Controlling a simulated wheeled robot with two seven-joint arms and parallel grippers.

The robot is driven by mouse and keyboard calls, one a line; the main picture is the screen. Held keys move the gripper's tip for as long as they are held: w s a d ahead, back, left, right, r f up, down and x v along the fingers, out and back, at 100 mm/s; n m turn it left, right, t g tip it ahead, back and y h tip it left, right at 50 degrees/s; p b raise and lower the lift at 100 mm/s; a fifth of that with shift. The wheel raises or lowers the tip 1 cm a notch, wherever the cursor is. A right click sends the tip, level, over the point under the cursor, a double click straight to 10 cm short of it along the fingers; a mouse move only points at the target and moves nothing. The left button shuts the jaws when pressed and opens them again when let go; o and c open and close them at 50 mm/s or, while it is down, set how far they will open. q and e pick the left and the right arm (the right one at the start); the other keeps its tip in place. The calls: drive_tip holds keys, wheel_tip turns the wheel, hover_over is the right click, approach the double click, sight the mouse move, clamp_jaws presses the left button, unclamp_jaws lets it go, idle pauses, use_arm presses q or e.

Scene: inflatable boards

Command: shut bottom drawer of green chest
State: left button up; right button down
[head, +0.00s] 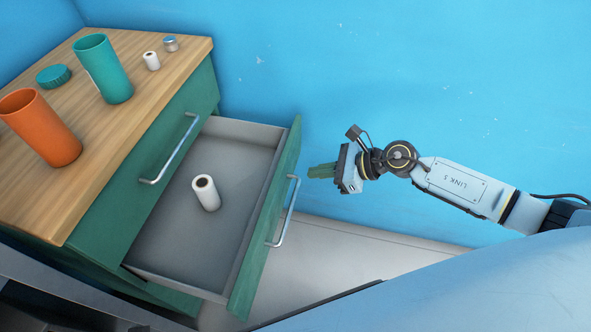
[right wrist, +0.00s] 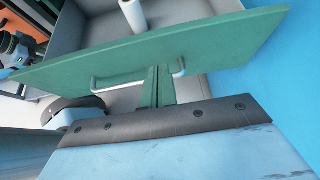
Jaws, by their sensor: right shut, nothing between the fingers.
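The green chest (head: 130,225) stands at the left with a wooden top. Its bottom drawer (head: 262,235) is pulled well out, below a shut upper drawer (head: 150,200). The open drawer's front has a silver bar handle (head: 283,225), and a white roll (head: 206,193) stands inside. My right gripper (head: 312,172) is shut and empty, just outside the drawer front near the handle's far end. In the right wrist view its fingers (right wrist: 157,75) point at the green front (right wrist: 190,50); I cannot tell whether they touch it.
On the chest top stand an orange cup (head: 42,128), a teal cup (head: 103,70), a teal lid (head: 54,76), a small white roll (head: 151,60) and a small blue-topped jar (head: 170,44). A blue wall (head: 400,80) runs behind. Floor (head: 340,250) beside the drawer is clear.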

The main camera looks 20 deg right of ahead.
sight(283, 171)
drive_tip(key=a, duration=0.1)
drive_tip(key=w+a, duration=0.1)
drive_tip(key=w+a+f, duration=0.1)
drive_tip(key=shift+w+a, duration=0.25)
drive_tip(key=shift+a, duration=0.1)
drive_tip(key=shift+w+a, duration=0.35)
drive_tip(key=shift+a, duration=0.2)
